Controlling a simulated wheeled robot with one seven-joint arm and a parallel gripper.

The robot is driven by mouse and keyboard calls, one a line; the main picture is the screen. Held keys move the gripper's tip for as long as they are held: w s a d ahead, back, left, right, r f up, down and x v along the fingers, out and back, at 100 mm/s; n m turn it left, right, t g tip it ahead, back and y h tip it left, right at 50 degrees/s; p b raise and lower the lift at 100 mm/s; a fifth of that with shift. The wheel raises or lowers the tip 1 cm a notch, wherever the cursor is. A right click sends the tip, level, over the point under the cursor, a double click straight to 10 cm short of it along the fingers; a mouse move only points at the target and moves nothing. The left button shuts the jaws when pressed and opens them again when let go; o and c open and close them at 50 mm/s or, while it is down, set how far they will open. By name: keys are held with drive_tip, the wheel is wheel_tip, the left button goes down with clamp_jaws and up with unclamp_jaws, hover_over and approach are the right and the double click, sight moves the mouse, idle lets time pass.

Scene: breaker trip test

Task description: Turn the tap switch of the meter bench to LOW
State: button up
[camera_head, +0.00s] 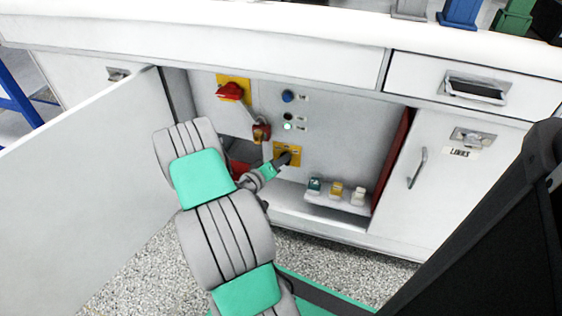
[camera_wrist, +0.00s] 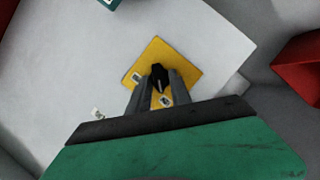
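The likely tap switch is a black knob on a yellow plate (camera_head: 294,149), low on the grey panel inside the open cabinet. In the wrist view the black knob (camera_wrist: 159,74) stands on the tilted yellow plate (camera_wrist: 185,62), which carries small white labels too small to read. My gripper (camera_head: 281,160) is at the plate, covering part of it in the head view. In the wrist view its two grey fingers (camera_wrist: 160,84) lie on either side of the knob, very close to it. I cannot tell whether they touch it.
Above are a red rotary handle (camera_head: 230,91), a red part (camera_head: 261,132), a blue button (camera_head: 288,97) and a lit lamp (camera_head: 287,127). Green, yellow and white blocks (camera_head: 336,191) stand lower right. The open door (camera_head: 80,190) is left; a closed LINKS door (camera_head: 440,190) is right.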

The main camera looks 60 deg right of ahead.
drive_tip(key=shift+o, duration=0.8)
drive_tip(key=p+v, duration=0.2)
drive_tip(key=v, duration=0.6)
drive_tip(key=shift+p, duration=0.3)
drive_tip(key=shift+d, duration=0.1)
